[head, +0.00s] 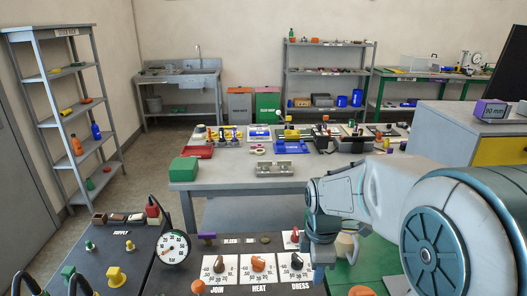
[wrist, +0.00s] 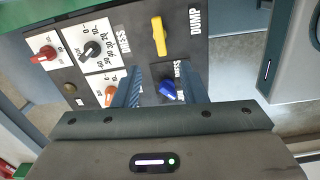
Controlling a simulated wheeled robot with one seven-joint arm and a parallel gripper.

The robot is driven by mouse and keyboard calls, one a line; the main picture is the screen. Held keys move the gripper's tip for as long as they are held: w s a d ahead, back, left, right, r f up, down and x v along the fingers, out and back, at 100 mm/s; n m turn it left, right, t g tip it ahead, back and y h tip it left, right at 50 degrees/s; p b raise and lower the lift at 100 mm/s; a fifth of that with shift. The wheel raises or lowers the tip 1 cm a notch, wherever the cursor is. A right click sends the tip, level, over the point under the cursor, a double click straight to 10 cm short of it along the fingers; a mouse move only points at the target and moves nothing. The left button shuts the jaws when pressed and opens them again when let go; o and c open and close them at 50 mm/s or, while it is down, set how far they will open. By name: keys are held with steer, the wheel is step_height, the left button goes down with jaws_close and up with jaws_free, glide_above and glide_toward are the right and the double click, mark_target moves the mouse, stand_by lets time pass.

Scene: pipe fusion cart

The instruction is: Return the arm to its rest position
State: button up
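My arm (head: 385,192) reaches in from the right of the head view and bends down over the right end of the control panel. In the wrist view, my gripper (wrist: 160,88) has its two fingers apart. A blue knob (wrist: 168,90) on the panel shows between them, and nothing appears held. Whether the fingers touch the knob or the panel cannot be told. In the head view the fingertips are hidden behind the wrist and panel area.
The dark control panel (head: 245,284) carries JOIN, HEAT and DRESS dials. A yellow handle (wrist: 158,36) stands near the DUMP label. A round gauge (head: 173,247) stands at the left. Behind is a grey workbench (head: 225,174) with tools; open floor lies left of it.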

steer(key=s+r+m+t, duration=0.2)
steer(key=s+r+m, duration=0.3)
steer(key=s+m, duration=0.9)
steer(key=shift+s+r+m+t, duration=0.2)
steer(key=shift+m+t, duration=0.2)
steer(key=shift+m, duration=1.1)
steer(key=shift+d, duration=0.1)
steer(key=shift+w+d, duration=0.15)
steer(key=shift+d, duration=0.65)
steer(key=shift+w+a, duration=0.15)
steer(key=shift+a, duration=0.05)
